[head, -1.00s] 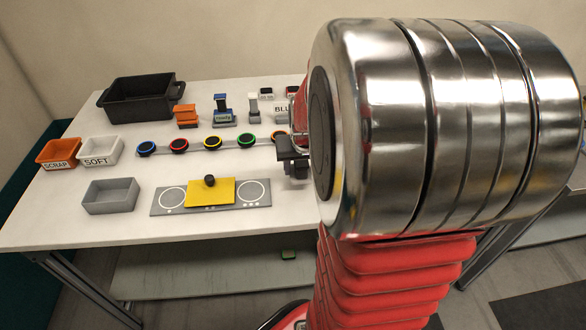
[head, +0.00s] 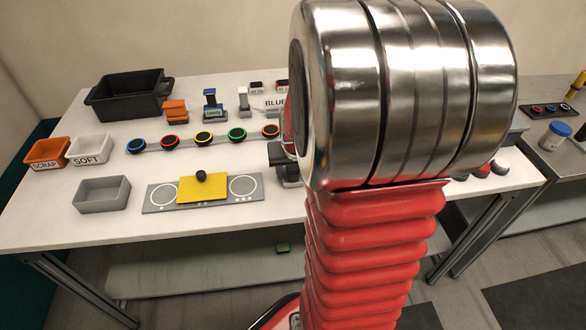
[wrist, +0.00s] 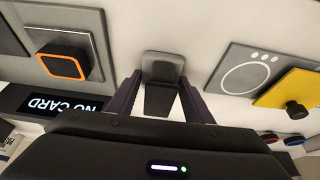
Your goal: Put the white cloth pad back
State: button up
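I cannot pick out a white cloth pad with certainty; a white round thing (head: 500,166) shows at the right of the table, partly behind my arm. A grey block with a darker face (wrist: 163,66) lies between and just beyond the fingertips. I cannot tell whether the fingers touch it.
A grey plate (head: 160,199) with white circles and a yellow plate (head: 204,188) lies left of my gripper. A grey tray (head: 102,194), SOFT bin (head: 90,149), SCRAP bin (head: 48,153) and black crate (head: 130,95) stand further left. An orange-ringed square button (wrist: 62,63) shows in the wrist view.

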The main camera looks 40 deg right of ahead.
jog(key=o, duration=0.5)
jog(key=shift+c, duration=0.2)
jog(key=shift+r, duration=0.1)
jog(key=v, duration=1.2)
dwell(0.3)
jog(key=s+a+r+n+y, duration=0.1)
jog(key=s+a+n, duration=0.1)
jog(key=a, duration=0.6)
jog(key=s+a+r+n+t, duration=0.1)
jog(key=s+a+r+n, duration=0.1)
jog(key=a, duration=0.6)
jog(key=s+a+r+n+y, duration=0.1)
jog(key=s+a+r+n, duration=0.1)
jog(key=a, duration=0.6)
jog(key=shift+a+n+t+y, duration=0.15)
jog(key=shift+n+t+y, duration=0.15)
jog(key=shift+n+t, duration=0.1)
